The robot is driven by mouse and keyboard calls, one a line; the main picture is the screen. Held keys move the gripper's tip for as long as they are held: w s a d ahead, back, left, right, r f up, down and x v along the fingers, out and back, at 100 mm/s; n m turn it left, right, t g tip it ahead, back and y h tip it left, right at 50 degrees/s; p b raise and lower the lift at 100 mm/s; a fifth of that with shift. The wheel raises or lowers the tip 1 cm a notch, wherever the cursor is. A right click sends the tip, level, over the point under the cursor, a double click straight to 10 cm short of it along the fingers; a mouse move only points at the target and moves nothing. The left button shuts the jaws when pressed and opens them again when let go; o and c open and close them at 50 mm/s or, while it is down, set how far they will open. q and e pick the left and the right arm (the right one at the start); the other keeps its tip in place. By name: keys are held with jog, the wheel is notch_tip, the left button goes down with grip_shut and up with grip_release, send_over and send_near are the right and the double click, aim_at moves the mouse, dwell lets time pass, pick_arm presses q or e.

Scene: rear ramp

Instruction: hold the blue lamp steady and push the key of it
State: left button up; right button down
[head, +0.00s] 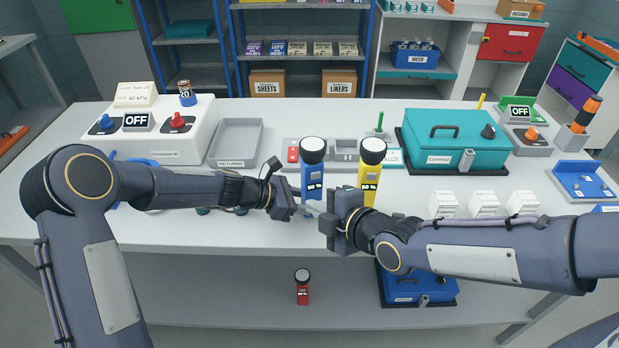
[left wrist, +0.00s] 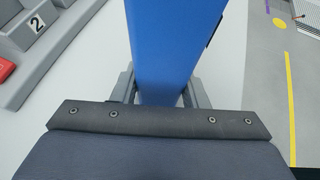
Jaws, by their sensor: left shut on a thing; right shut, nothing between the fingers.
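In the left wrist view the blue body (left wrist: 172,45) rises between the two fingers. A small dark piece shows at its right edge there; I cannot tell if it is the key. My right gripper (head: 316,206) is shut and empty, its tips close to the lamp's lower right side. I cannot tell whether they touch. The lamp's base is partly hidden.
A yellow lamp (head: 370,172) stands close on the right, just behind my right gripper. A grey tray (head: 236,142), a white console (head: 160,128) and a teal case (head: 457,138) are further back. White boxes (head: 484,204) stand to the right. A red lamp (head: 302,287) is on the lower shelf.

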dwell(0.4)
pick_arm(q)
jog(key=o, duration=0.8)
jog(key=shift+o, duration=0.2)
